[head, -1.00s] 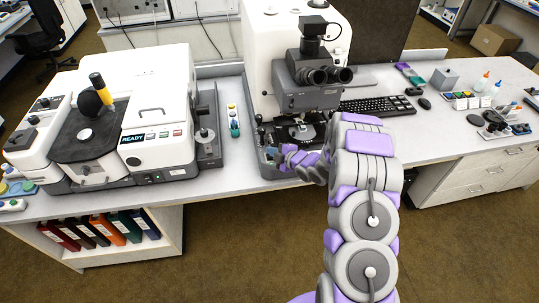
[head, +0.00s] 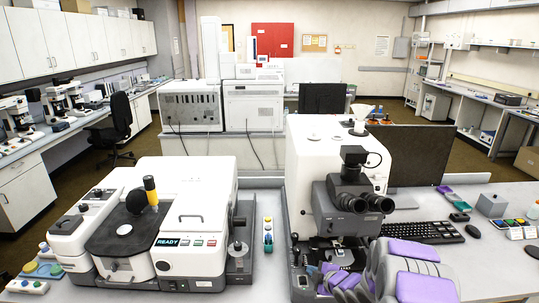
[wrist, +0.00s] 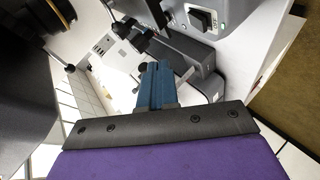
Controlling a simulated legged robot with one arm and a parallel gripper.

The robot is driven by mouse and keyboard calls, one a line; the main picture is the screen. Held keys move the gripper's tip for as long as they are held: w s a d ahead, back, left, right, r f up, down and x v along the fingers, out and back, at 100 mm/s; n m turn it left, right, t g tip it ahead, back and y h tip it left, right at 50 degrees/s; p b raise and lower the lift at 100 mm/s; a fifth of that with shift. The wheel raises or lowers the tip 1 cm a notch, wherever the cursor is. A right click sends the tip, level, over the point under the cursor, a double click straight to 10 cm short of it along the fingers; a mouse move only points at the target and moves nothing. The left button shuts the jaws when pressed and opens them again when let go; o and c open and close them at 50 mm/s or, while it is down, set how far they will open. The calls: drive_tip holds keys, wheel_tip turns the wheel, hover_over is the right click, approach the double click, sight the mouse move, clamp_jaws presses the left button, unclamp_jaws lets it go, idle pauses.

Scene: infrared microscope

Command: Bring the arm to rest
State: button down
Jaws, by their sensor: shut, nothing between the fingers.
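My arm (head: 412,262) shows in grey and purple at the bottom right of the head view, in front of the infrared microscope (head: 325,160). Its far end is by the microscope's stage (head: 340,256), and the fingers are hard to make out there. In the wrist view my gripper (wrist: 157,72) shows as blue fingers beyond a dark bar and purple cover. The fingers are shut and hold nothing. Dark and grey instrument parts lie close around them. I cannot tell whether they touch anything.
A white instrument with a READY display (head: 167,242) stands on the bench at left. The black eyepieces (head: 368,204) overhang near my arm. A keyboard (head: 423,232) and a dark monitor (head: 432,155) are at right. A black chair (head: 118,125) stands behind at left.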

drive_tip(key=s+d+r+m+g+h, duration=0.3)
drive_tip(key=s+r+m+h, duration=0.15)
drive_tip(key=s+r, duration=0.35)
drive_tip(key=s+d+r+m+g+h, duration=0.3)
drive_tip(key=s+r+m, duration=0.35)
drive_tip(key=s, duration=0.35)
drive_tip(key=s+a+r+m+g, duration=0.2)
drive_tip(key=s, duration=0.9)
drive_tip(key=s+a+r+m+g+y, duration=0.1)
drive_tip(key=s+a+r+m+g, duration=0.1)
drive_tip(key=s, duration=0.9)
drive_tip(key=s+a+r+m+g+y, duration=0.1)
drive_tip(key=s+a, duration=0.3)
drive_tip(key=s, duration=0.7)
drive_tip(key=shift+a+r+m+g, duration=0.2)
drive_tip(key=shift+r+m+g, duration=0.5)
drive_tip(key=shift+m+g, duration=0.15)
drive_tip(key=shift+w, duration=0.2)
